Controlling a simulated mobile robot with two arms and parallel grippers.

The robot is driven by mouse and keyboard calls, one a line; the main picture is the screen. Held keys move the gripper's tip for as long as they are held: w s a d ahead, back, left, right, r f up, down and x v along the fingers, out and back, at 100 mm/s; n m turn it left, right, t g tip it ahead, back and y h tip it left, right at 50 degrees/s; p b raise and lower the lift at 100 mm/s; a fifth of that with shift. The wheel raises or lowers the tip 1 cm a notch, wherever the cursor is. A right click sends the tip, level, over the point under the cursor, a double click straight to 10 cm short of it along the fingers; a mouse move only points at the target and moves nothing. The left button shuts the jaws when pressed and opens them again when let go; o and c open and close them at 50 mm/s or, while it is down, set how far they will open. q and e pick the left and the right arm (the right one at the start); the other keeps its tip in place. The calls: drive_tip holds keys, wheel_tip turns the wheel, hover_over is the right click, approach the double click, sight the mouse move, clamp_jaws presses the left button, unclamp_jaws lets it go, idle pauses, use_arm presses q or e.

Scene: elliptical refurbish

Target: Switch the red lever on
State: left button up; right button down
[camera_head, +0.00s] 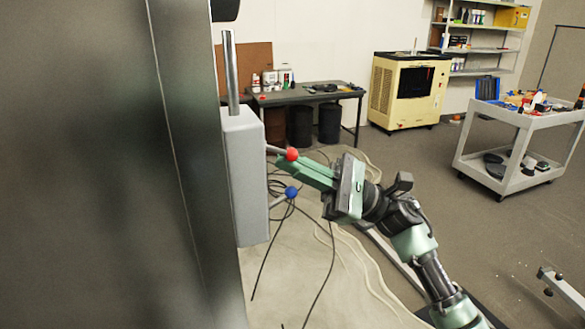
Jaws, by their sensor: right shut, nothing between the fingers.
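The red lever (291,154) is a short metal rod with a red ball at its end. It sticks out from the side of a light grey box (246,178) at the left of the head view. A similar lever with a blue ball (291,192) is below it on the same box. My right gripper (284,165) comes in from the right, its green fingers shut and empty. The fingertips are right by the red ball, just below it in the picture. I cannot tell whether they touch the lever. My left gripper is not in view.
A large dark metal panel (100,170) fills the left side. A metal pipe (230,75) rises from the grey box. Black cables (322,268) hang below the levers. A dark workbench (310,94), a cream machine (408,92) and a white cart (505,150) stand farther back. Open floor lies between.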

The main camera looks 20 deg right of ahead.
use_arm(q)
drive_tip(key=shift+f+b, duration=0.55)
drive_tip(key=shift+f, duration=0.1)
use_arm(e)
drive_tip(key=r+h, duration=0.1)
drive_tip(key=h, duration=0.1)
drive_tip(key=d+r+n+g+h, duration=0.1)
drive_tip(key=h, duration=0.1)
drive_tip(key=r+n+g+h, duration=0.1)
drive_tip(key=r+h, duration=0.1)
drive_tip(key=shift+d+h, duration=0.35)
drive_tip(key=shift+h, duration=0.05)
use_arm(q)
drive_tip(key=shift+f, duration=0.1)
use_arm(e)
drive_tip(key=shift+d, duration=0.1)
